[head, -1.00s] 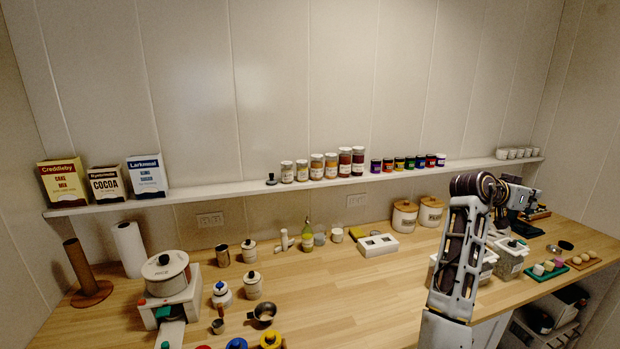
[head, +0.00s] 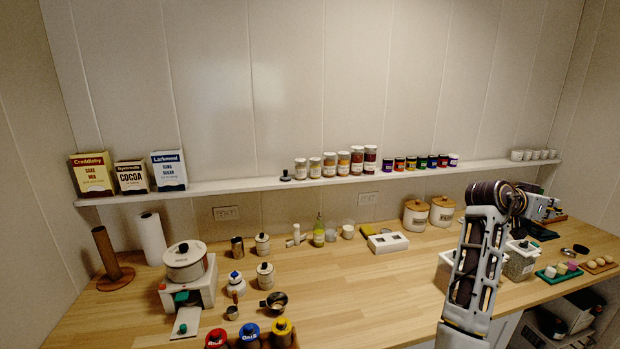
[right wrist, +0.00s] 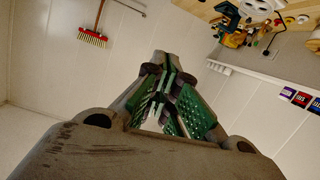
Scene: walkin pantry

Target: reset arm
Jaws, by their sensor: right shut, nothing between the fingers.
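My right arm rises from the bottom right of the head view, bends at its elbow and reaches back over the right part of the counter. My right gripper (head: 545,208) is small and partly hidden behind the arm there. In the right wrist view its fingers (right wrist: 166,82) with green pads are closed together, with nothing between them. Walls fill much of the background around the fingers in that view. My left gripper is not in view.
The wooden counter (head: 370,285) is clear in its middle. White bins (head: 519,262), lidded canisters (head: 415,213) and a green tray (head: 556,274) stand near my right arm. A wall shelf (head: 245,185) carries boxes and jars. A broom (right wrist: 92,38) shows in the wrist view.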

